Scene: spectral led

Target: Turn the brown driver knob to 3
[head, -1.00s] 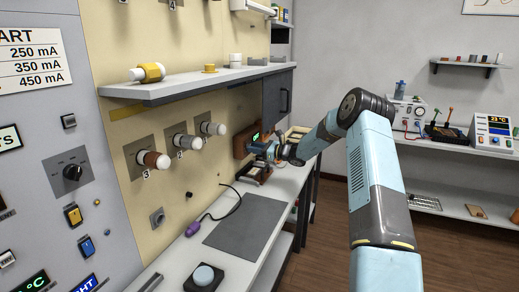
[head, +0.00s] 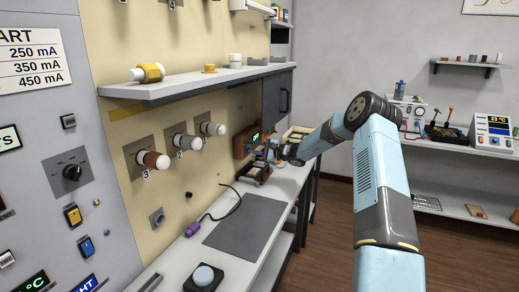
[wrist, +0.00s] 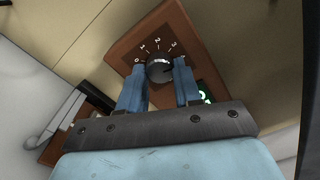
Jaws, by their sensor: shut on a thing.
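The brown driver (head: 240,147) is a box on the wall at the far end of the bench, with a lit green display. In the wrist view its brown face (wrist: 128,44) carries the white marks 0, 1, 2 and 3 in an arc above a dark round knob (wrist: 160,66). My gripper (wrist: 160,75) has its two blue fingers on either side of the knob and is shut on it. In the head view my gripper (head: 268,150) is at the driver's front. The knob's exact pointer direction is hard to tell.
A dark grey cabinet (head: 277,97) hangs just above and right of the driver. A shelf (head: 200,82) runs along the wall. On the bench are a grey mat (head: 246,222), a purple-handled tool (head: 193,229) and a button box (head: 204,278).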

